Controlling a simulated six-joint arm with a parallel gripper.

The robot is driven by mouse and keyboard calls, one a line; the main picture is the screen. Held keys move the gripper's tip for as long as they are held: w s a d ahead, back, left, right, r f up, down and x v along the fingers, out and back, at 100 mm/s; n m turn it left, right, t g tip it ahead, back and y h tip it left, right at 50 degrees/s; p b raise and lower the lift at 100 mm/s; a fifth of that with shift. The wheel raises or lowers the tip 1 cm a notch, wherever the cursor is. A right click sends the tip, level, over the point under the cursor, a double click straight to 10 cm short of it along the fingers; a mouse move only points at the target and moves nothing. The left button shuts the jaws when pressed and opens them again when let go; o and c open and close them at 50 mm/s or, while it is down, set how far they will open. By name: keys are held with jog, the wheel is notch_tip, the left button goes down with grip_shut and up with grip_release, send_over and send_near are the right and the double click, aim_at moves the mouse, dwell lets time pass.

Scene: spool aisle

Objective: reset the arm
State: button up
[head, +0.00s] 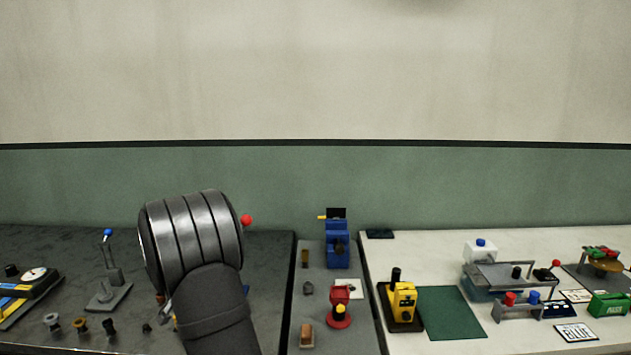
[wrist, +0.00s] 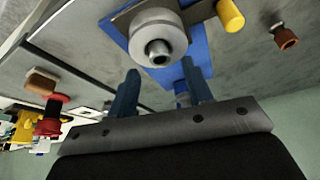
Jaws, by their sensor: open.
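My arm rises at the lower left of the head view, and its large grey joint hides the gripper there. In the wrist view my gripper (wrist: 158,88) is open, its two blue fingers apart with nothing between them. Just beyond the fingertips is a grey metal spool-like part (wrist: 158,38) with a round hub, on a blue plate (wrist: 120,38). I cannot tell whether a fingertip touches it. Part of the bench behind my arm is hidden in the head view.
A yellow cylinder (wrist: 230,15) and a brown fitting (wrist: 285,38) are near the spool-like part. In the head view, a lever stand (head: 109,285) is left of my arm. A blue machine (head: 337,243), a red device (head: 339,302) and a yellow device (head: 402,300) stand right. The green mat (head: 452,314) is bare.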

jog(key=x, duration=0.3)
jog(key=shift+f, duration=0.4)
notch_tip(320, 180, up, 5)
jog(key=shift+f, duration=0.2)
jog(key=d+r, duration=0.7)
jog(key=d, duration=0.4)
jog(key=a+f, duration=0.3)
jog(key=a, duration=0.7)
jog(key=a+f, duration=0.3)
jog(key=a, duration=0.7)
jog(key=a+f, duration=0.3)
jog(key=a, duration=0.7)
jog(key=shift+a+f, duration=0.2)
jog(key=shift+f, duration=0.05)
jog(key=shift+a+f, duration=0.35)
jog(key=shift+f, duration=0.45)
